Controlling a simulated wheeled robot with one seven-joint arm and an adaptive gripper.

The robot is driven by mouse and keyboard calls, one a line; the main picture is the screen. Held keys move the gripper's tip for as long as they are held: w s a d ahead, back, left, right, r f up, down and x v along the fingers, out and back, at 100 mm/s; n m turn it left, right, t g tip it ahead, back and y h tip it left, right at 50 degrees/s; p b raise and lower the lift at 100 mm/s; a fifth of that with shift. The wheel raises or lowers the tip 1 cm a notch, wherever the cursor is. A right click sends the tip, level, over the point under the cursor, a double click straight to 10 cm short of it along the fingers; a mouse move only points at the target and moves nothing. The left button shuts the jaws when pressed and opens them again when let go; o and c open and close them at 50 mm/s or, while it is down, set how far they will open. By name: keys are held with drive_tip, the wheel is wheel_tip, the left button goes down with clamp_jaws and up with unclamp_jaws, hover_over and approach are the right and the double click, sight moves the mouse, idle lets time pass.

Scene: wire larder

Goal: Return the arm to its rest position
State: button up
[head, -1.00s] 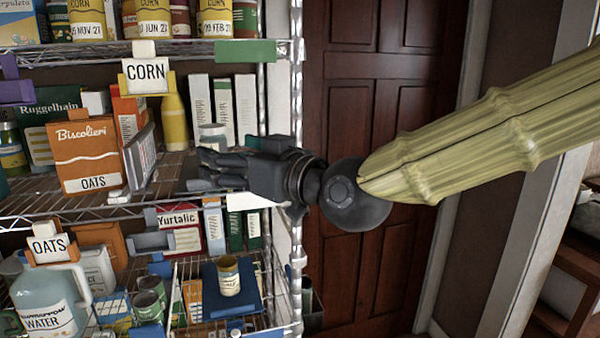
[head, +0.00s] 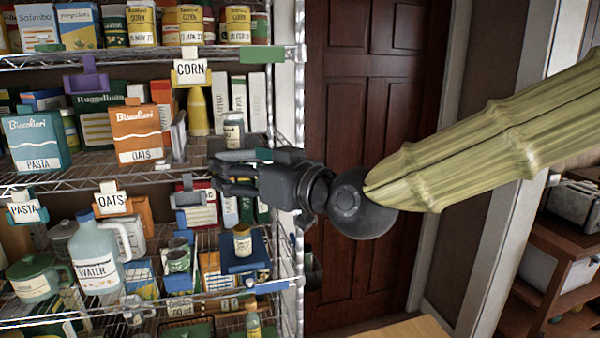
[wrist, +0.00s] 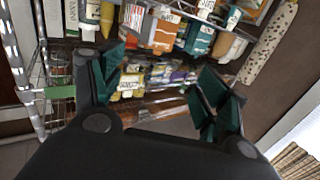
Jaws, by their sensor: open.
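My gripper (head: 222,173) is in front of the wire larder's right side, its fingers pointing left at about the height of the middle shelf. In the wrist view my gripper (wrist: 160,95) shows two fingers with green pads spread wide apart, with nothing held between them. My arm comes in from the right in a ribbed yellow-green sleeve. The gripper covers part of the middle shelf's front right edge. A small jar (head: 233,132) stands just above and behind it on that shelf.
The wire shelves hold an orange oats box (head: 137,135), a teal pasta box (head: 35,142), a water jug (head: 98,258) and a blue box (head: 244,254) with a small jar on it. A dark wooden door (head: 385,110) stands behind my arm. A wooden shelf unit (head: 560,255) is at right.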

drive_tip(key=w+d+f+m+g+h, duration=0.1)
drive_tip(key=d+f+m+h, duration=0.15)
drive_tip(key=f, duration=0.95)
drive_tip(key=w+d+f+m+g+h, duration=0.1)
drive_tip(key=d+f, duration=0.2)
drive_tip(key=f, duration=1)
drive_tip(key=w+d+f+m+g+h, duration=0.1)
drive_tip(key=d+f+m+h, duration=0.15)
drive_tip(key=f, duration=0.95)
drive_tip(key=s+d+f+m+g+h, duration=0.15)
drive_tip(key=s+d+f, duration=0.3)
drive_tip(key=f, duration=0.45)
drive_tip(key=s+d+f+g+h, duration=0.1)
drive_tip(key=s+d+f+g, duration=0.1)
drive_tip(key=s+d+f, duration=0.5)
drive_tip(key=s+d+f+m+g+h, duration=0.15)
drive_tip(key=s+f, duration=0.25)
drive_tip(key=f, duration=0.7)
drive_tip(key=s+d+f+g+h, duration=0.1)
drive_tip(key=s+d+f, duration=0.3)
drive_tip(key=s, duration=0.4)
drive_tip(key=s+d+f+m+g+h, duration=0.1)
drive_tip(key=s+d+f+g+h, duration=0.1)
drive_tip(key=s+d+f, duration=0.3)
drive_tip(key=s+d, duration=0.1)
drive_tip(key=s, duration=0.2)
drive_tip(key=shift+d, duration=0.3)
drive_tip(key=shift+f, duration=0.1)
